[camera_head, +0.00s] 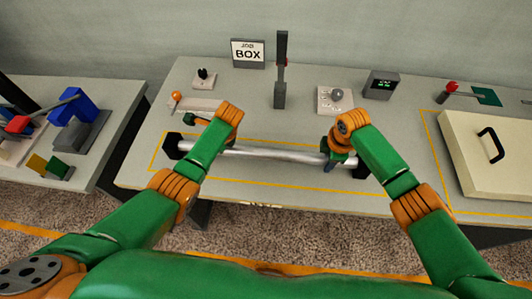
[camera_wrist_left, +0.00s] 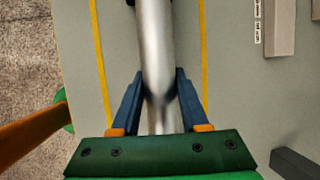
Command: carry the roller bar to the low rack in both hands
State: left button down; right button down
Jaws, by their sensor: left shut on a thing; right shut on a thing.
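The roller bar (camera_head: 275,154) is a shiny silver cylinder with black ends, lying left to right over the yellow-outlined area of the grey bench. In the left wrist view the bar (camera_wrist_left: 154,45) runs up between the two blue fingers of my left gripper (camera_wrist_left: 158,98), which is shut on it. In the head view my left forearm hides that grip, near the bar's left end. My right gripper (camera_head: 335,160) is shut on the bar near its right end. I cannot tell if the bar touches the bench. I cannot make out the low rack.
A cream lid with a handle (camera_head: 485,155) lies right. Another table (camera_head: 105,140) stands left, across a gap.

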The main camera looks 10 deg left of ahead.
pick_arm(q)
jog(key=shift+w+r, duration=0.1)
jog(key=shift+r, duration=0.05)
pick_arm(e)
jog(key=shift+w+r, duration=0.1)
dwell(0.3)
